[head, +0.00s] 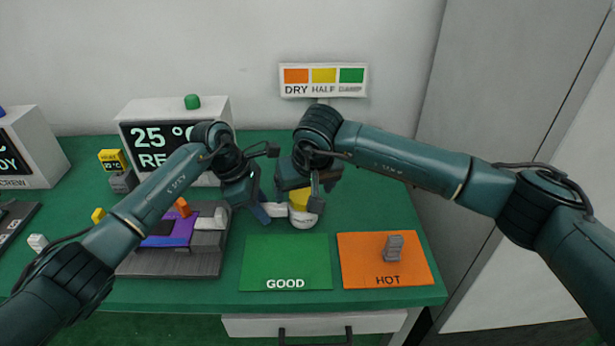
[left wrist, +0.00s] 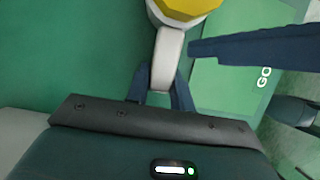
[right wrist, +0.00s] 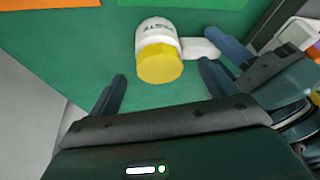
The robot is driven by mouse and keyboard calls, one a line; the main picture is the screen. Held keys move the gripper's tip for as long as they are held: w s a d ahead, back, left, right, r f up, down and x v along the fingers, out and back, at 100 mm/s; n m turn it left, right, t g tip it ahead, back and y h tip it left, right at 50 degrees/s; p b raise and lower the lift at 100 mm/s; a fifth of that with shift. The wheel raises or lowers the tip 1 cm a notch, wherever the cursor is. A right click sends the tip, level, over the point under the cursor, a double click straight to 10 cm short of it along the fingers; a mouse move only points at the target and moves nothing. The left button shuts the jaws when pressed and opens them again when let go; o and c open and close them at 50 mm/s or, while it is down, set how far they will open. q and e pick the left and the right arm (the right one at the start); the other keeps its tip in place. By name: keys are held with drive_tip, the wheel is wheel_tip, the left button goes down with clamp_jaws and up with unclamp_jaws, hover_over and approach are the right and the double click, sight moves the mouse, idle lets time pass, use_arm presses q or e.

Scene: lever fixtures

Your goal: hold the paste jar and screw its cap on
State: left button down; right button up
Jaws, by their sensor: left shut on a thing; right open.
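The white paste jar (head: 305,217) stands on the green table behind the green GOOD mat, with its yellow cap (head: 299,199) on top. The right wrist view shows the jar (right wrist: 155,30), its lettering, and the cap (right wrist: 160,65) over its mouth; I cannot tell how tightly it sits. My left gripper (head: 268,212) is shut on the jar's white side handle (left wrist: 167,55), left of the jar. My right gripper (head: 312,192) is open above the jar; in its wrist view the fingers (right wrist: 162,88) lie on either side of the cap, apart from it.
The green GOOD mat (head: 286,262) is bare. The orange HOT mat (head: 360,255) holds a grey block (head: 393,246). A dark fixture board (head: 175,263) lies at left, with a display box (head: 135,115) behind. A DRY/HALF/DAMP sign (head: 323,80) stands at the back.

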drive_tip(key=shift+w+f, duration=0.25)
drive_tip(key=shift+f, duration=0.3)
drive_tip(key=shift+c, duration=0.5)
drive_tip(key=c, duration=0.9)
drive_tip(key=m+h, duration=0.1)
drive_tip(key=m, duration=0.1)
drive_tip(key=m+h, duration=0.1)
drive_tip(key=m, duration=0.2)
drive_tip(key=shift+a, duration=0.2)
drive_tip(key=shift+c, duration=0.2)
drive_tip(key=o, duration=1.1)
drive_tip(key=shift+r, duration=1.5)
